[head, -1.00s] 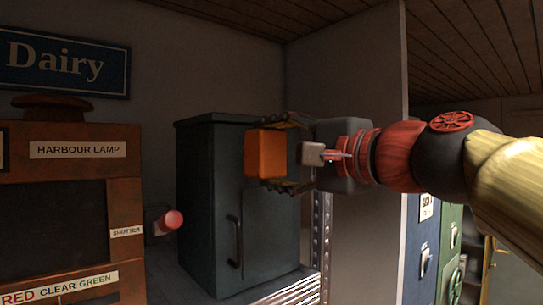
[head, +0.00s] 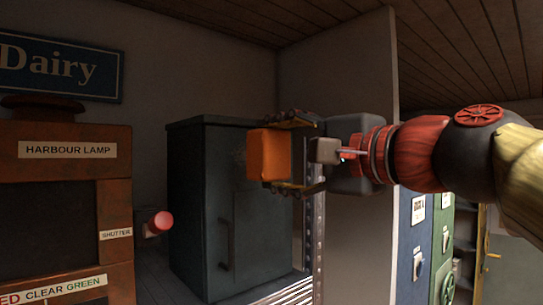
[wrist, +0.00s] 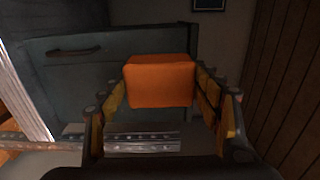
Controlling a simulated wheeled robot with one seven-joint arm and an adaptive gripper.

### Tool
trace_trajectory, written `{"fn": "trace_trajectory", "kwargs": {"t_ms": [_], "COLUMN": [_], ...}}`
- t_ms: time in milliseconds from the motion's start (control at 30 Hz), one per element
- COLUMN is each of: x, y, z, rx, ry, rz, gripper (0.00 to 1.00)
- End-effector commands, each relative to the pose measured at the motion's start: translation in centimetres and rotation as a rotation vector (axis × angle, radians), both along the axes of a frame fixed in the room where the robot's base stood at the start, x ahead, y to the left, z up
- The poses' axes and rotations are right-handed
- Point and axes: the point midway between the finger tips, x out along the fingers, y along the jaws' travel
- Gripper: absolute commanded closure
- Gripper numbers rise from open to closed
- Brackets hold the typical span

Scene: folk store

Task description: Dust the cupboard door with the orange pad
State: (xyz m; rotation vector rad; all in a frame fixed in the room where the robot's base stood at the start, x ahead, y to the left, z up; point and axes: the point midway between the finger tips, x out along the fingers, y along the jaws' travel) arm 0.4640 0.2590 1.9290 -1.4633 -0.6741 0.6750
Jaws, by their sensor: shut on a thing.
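The orange pad (head: 269,154) is a small block held between the fingers of my gripper (head: 284,153). In the wrist view the pad (wrist: 160,82) sits squarely between both yellow-and-black fingers, which are shut on it. The cupboard (head: 200,215) is a dark grey-green box, with its door (head: 262,235) and a vertical dark handle (head: 226,244) facing me. The pad is in front of the upper part of the door and hides some of it. I cannot tell whether the pad touches the door. A faint pale patch shows on the door just left of the pad.
A brown cabinet labelled Harbour Lamp (head: 68,150) stands at the left, with a red-ended knob (head: 160,222) jutting from its side. A pale partition (head: 350,80) and a perforated metal post (head: 315,230) stand right of the cupboard. Blue and green cabinets (head: 415,240) are beyond.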

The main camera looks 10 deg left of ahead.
Motion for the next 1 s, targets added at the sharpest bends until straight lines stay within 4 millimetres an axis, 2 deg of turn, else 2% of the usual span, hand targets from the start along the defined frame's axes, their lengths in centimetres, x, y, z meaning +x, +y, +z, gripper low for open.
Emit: {"fn": "trace_trajectory", "kwargs": {"t_ms": [267, 700, 1000], "x": [0.5, 3.2, 4.2], "y": [0.6, 4.0, 5.1], "z": [0.0, 0.1, 0.0], "rx": [0.0, 0.001, 0.001], "ry": [0.001, 0.001, -0.001], "rz": [0.002, 0.002, 0.0], "gripper": [0.57, 0.57, 0.57]}}
